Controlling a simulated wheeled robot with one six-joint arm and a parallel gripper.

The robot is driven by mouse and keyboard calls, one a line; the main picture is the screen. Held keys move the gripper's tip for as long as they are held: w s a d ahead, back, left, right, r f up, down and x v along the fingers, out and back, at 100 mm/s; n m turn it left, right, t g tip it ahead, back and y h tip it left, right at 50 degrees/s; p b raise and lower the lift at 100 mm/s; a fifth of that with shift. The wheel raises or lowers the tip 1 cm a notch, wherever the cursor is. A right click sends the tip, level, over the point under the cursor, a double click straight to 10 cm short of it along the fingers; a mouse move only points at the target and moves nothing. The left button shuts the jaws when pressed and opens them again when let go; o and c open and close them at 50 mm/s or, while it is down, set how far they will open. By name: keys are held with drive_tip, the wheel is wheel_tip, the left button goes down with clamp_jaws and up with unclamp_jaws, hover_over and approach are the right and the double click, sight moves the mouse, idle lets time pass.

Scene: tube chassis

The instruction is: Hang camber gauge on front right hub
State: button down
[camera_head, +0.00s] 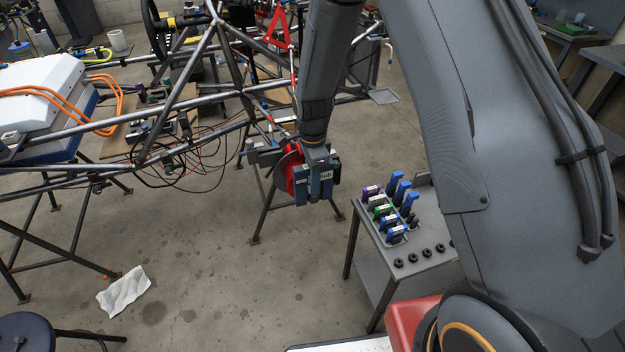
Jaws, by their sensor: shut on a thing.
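My gripper (319,188) is at the end of my arm, low in the middle of the view, right in front of the front hub (285,172). It is shut on a small dark thing, probably the camber gauge, mostly hidden by the fingers and the wrist. The hub shows a red part and a dark disc edge just left of my gripper. I cannot tell whether the gauge touches the hub.
The tube chassis (190,88) stands on trestles at left, with loose cables below. A grey cart (437,232) at right holds several blue, green and purple tools and black nuts. A white cloth (123,291) and a stool (32,331) are at lower left. The middle floor is clear.

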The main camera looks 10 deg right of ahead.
drive_tip(key=shift+f+b, duration=0.5)
drive_tip(key=shift+f, duration=0.55)
drive_tip(key=shift+f, duration=0.1)
drive_tip(key=shift+r+p, duration=0.65)
drive_tip(key=shift+r, duration=0.4)
drive_tip(key=shift+r+p, duration=0.1)
drive_tip(key=shift+p, duration=0.2)
idle(0.7)
drive_tip(key=shift+r, duration=0.25)
drive_tip(key=shift+f, duration=0.25)
idle(1.5)
drive_tip(key=shift+f+b, duration=0.35)
drive_tip(key=shift+f, duration=0.8)
drive_tip(key=shift+r, duration=0.1)
